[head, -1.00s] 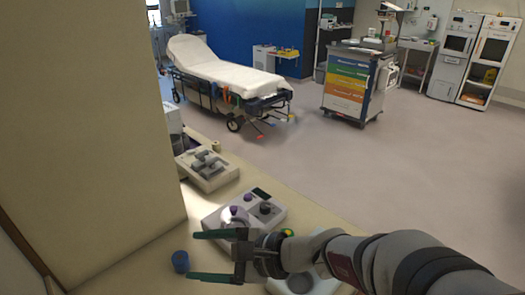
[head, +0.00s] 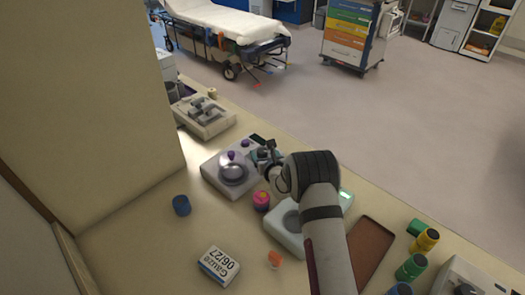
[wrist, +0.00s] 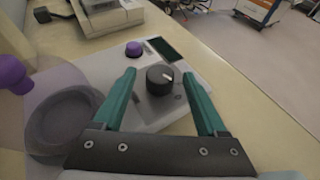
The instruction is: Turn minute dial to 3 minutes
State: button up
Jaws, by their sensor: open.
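The minute dial is probably the black round knob (wrist: 160,79) on top of a pale grey device (wrist: 185,66). A white mark on the knob points to the upper right; any scale numbers are too small to read. In the wrist view my gripper (wrist: 159,75) is open, one green finger on each side of the knob. I cannot tell whether the fingers touch it. In the head view the device (head: 213,178) stands on the counter, and my gripper (head: 264,155) and wrist hide the knob there.
On the device, a purple button (wrist: 134,49) and dark display (wrist: 165,49) lie beyond the knob. A round lidded part (wrist: 62,122) with a purple knob (wrist: 14,75) sits left. A pink-purple container (head: 261,201) and another grey device (head: 285,230) stand close by.

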jog(key=shift+x, duration=1.2)
jog(key=shift+c, duration=0.2)
grip_shut()
